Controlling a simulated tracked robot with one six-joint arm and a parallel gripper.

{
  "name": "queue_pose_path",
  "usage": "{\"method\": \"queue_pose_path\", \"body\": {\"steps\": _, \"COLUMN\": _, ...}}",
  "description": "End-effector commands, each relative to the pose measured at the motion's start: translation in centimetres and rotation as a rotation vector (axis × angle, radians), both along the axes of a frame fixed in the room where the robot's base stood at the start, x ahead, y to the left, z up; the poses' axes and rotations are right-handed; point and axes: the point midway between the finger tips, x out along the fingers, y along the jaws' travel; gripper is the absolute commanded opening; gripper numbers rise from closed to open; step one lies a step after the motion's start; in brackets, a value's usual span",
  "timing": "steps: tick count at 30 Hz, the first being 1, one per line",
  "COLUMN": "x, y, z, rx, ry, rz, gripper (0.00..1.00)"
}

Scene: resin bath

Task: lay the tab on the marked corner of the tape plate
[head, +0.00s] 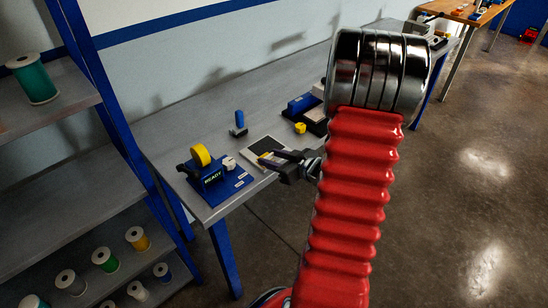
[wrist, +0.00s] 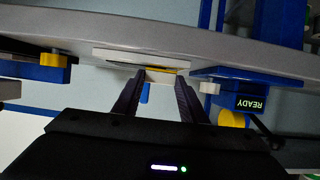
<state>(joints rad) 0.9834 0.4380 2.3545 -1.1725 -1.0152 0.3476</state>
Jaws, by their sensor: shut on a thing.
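My gripper (head: 262,158) is low over the front of the grey bench, at the near edge of a dark plate with a pale rim (head: 252,147). I take this for the tape plate, though its marked corner cannot be made out. In the wrist view my gripper (wrist: 160,80) has its two dark fingers on either side of a small pale and yellow piece, the tab (wrist: 163,73). The fingers are shut on it. The pale plate edge (wrist: 115,56) shows close beside the tab there; whether they touch cannot be told.
A blue dispenser base (head: 232,186) with a yellow roll (head: 201,155) and a READY sign stands left of the plate. A blue-handled tool (head: 239,121) stands behind it. A yellow piece (head: 300,128) and a dark-and-blue box (head: 300,104) are at right. A spool shelf (head: 60,128) is at left.

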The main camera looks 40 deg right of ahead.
Motion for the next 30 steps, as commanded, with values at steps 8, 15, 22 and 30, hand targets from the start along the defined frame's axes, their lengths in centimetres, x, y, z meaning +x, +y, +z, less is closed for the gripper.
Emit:
{"method": "queue_pose_path", "body": {"steps": 8, "x": 0.0, "y": 0.0, "z": -0.4, "rx": -0.001, "ry": 0.0, "rz": 0.001, "gripper": 0.45}}
{"method": "queue_pose_path", "body": {"steps": 15, "x": 0.0, "y": 0.0, "z": -0.3, "rx": 0.0, "ry": 0.0, "rz": 0.001, "gripper": 0.57}}
{"method": "queue_pose_path", "body": {"steps": 22, "x": 0.0, "y": 0.0, "z": -0.2, "rx": 0.0, "ry": 0.0, "rz": 0.001, "gripper": 0.57}}
{"method": "queue_pose_path", "body": {"steps": 30, "x": -1.7, "y": -0.1, "z": 0.8, "rx": 0.0, "ry": 0.0, "rz": -0.003, "gripper": 0.57}}
